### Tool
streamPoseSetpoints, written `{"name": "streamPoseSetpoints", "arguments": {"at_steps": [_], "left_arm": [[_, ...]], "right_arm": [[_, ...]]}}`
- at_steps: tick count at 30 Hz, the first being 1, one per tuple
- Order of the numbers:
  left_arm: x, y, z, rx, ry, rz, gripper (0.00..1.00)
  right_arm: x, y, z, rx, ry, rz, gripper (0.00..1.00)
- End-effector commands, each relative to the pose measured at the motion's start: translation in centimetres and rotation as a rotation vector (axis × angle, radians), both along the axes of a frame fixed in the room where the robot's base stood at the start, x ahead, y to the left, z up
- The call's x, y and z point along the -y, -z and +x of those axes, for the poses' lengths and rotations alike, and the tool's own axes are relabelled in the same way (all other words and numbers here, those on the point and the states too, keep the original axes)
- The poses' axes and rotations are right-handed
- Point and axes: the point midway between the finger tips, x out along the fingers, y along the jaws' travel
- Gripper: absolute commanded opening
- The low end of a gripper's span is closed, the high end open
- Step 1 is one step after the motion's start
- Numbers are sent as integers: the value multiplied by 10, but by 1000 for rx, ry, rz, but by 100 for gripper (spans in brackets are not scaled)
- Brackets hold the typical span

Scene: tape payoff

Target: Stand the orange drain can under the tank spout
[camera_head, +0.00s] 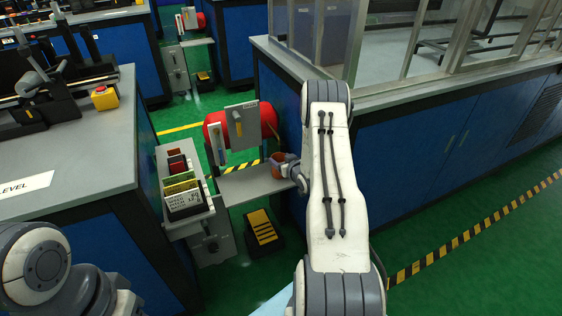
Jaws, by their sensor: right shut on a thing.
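The orange drain can (276,164) shows as a small orange-brown round shape at the right edge of a grey shelf (246,187). My right gripper (281,166) is shut on it; my forearm and wrist hide part of the view from above. The red tank (216,124) lies just behind, with a grey upright plate and a yellow lever (237,122) in front. I cannot make out the spout clearly. Whether the can touches the shelf, I cannot tell. My left arm shows at the lower left, but its fingertips are out of view.
A rack of coloured cards or binders (181,187) stands left of the shelf. A black and yellow pedal (262,229) sits on the green floor below. A grey bench (70,150) is at left; a blue cabinet with framed glass (440,130) is at right.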

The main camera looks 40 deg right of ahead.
Motion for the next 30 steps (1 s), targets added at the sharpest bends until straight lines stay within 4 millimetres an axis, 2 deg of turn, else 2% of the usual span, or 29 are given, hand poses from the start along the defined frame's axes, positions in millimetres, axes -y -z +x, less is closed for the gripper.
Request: {"name": "streamPoseSetpoints", "arguments": {"at_steps": [10, 11, 12, 13, 25, 30], "left_arm": [[0, 3, 0, 0, 0, 0, 50], [0, 3, 0, 0, 0, 0, 50], [0, 2, 0, 0, 0, 0, 50], [0, 2, 0, 0, 0, 0, 50], [0, -2, 0, 0, 0, 0, 50], [0, -6, 0, 0, 0, 0, 50]], "right_arm": [[0, 4, 0, 2, -1, -2, 0], [0, 4, 0, 2, -1, -2, 72], [0, 3, 0, 2, -1, -2, 87], [0, 3, 0, 2, -1, -2, 98], [0, -2, -1, 2, -1, -2, 98], [-5, -12, -26, 1, 2, 0, 98]]}}
